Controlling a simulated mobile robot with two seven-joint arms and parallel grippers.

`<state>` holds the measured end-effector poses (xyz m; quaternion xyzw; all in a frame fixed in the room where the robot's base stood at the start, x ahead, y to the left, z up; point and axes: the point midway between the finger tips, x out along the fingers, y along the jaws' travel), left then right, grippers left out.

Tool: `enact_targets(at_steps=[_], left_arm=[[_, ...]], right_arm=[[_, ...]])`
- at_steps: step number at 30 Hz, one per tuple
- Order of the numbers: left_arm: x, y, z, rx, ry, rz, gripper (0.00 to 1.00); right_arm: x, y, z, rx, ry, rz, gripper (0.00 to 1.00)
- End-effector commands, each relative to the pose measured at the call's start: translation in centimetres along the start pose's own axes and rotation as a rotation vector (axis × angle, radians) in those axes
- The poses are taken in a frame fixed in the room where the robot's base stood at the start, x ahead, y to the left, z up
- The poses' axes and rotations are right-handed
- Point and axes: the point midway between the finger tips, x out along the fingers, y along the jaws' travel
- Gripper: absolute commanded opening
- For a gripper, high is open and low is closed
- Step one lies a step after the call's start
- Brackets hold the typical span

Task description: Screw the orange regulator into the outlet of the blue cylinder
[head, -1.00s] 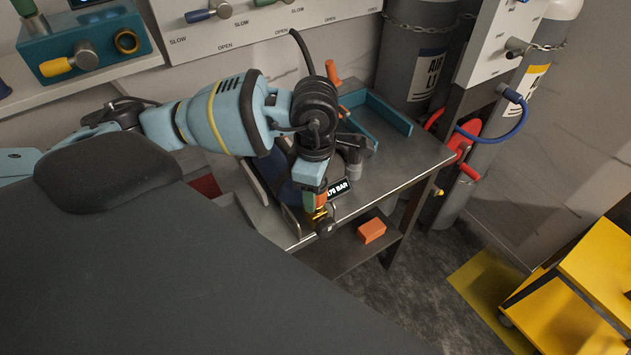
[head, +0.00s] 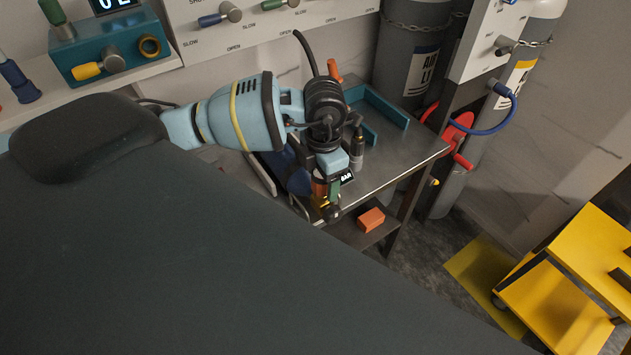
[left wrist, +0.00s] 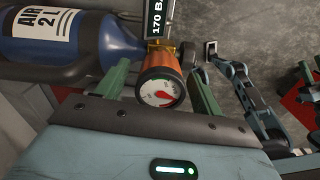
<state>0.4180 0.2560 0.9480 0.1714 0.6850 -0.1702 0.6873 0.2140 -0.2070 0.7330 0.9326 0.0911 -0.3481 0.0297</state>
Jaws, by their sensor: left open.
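The blue cylinder (left wrist: 65,45) lies on its side, its label reading "AIR 2 L", at the left of the left wrist view. The orange regulator (left wrist: 160,72), with a round white gauge and red needle, is at its outlet end beside the brass fitting. I cannot tell how far it is threaded in. My left gripper (left wrist: 160,88) is open, its green fingers on either side of the regulator with visible gaps. In the head view the left gripper (head: 327,194) is at the bench's front edge. The arm hides much of the cylinder (head: 288,172).
The steel bench (head: 395,160) holds a teal tray (head: 385,107) and a dark fitting (head: 357,146). An orange block (head: 371,220) is on the lower shelf. Grey tall cylinders (head: 410,70) stand behind, and a yellow cart (head: 590,265) stands right, with open floor between.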

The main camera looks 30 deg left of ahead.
Motion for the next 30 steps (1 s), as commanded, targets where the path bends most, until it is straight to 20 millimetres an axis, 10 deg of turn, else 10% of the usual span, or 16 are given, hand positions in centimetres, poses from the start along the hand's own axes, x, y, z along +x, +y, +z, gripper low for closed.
enact_targets(at_steps=[30], left_arm=[[0.25, -0.1, -0.03, -1.224, 0.005, -0.001, 0.67]], right_arm=[[0.01, 0.01, 0.07, 0.0, -0.002, 0.0, 0.36]])
